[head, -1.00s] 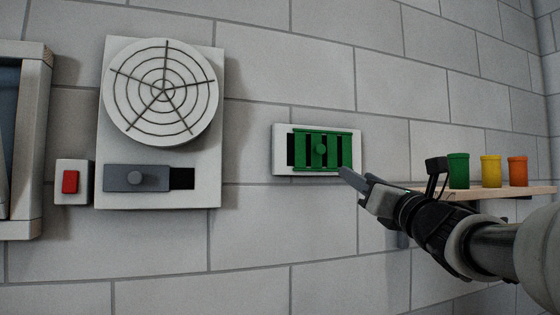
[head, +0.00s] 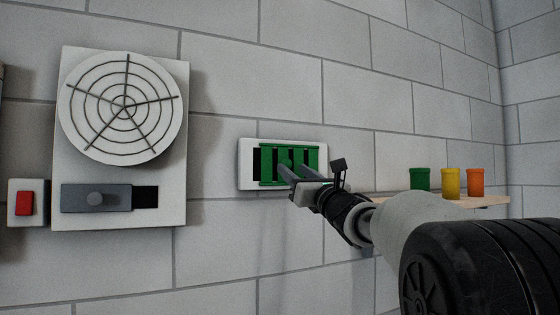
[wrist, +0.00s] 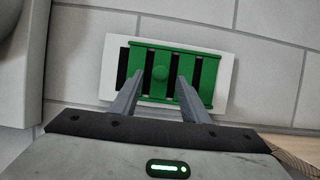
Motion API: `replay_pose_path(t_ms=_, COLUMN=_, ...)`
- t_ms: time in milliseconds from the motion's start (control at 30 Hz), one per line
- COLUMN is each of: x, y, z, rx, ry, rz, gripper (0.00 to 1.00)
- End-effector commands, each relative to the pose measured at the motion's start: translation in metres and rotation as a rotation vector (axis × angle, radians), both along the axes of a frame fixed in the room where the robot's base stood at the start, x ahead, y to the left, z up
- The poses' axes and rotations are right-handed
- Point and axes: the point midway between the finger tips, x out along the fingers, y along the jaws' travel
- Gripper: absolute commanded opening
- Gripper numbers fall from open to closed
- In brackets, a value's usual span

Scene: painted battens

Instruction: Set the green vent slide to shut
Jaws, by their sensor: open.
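The green vent slide (head: 268,166) sits in a white wall plate (head: 247,183), with dark slots showing between its bars and a dark gap at its left end. My gripper (head: 284,170) is open in front of the slide. I cannot tell whether the fingertips touch the slide.
Left of the vent is a white panel with a round fan grille (head: 124,106) and a grey slide (head: 97,198). A red switch (head: 25,203) is beside it. At right, a wooden shelf (head: 490,200) holds green, yellow and orange cups.

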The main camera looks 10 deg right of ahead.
Motion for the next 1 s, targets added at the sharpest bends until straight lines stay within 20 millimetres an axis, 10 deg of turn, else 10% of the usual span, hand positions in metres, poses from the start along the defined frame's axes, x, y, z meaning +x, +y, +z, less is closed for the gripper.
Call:
replay_pose_path(t_ms=533, x=0.023, y=0.008, z=0.010, rx=0.001, ry=0.000, rz=0.000, gripper=0.42)
replay_pose_path(t_ms=800, x=0.023, y=0.008, z=0.010, rx=0.001, ry=0.000, rz=0.000, gripper=0.00)
replay_pose_path(t_ms=1000, x=0.022, y=0.011, z=0.007, rx=0.000, ry=0.000, rz=0.001, gripper=0.00)
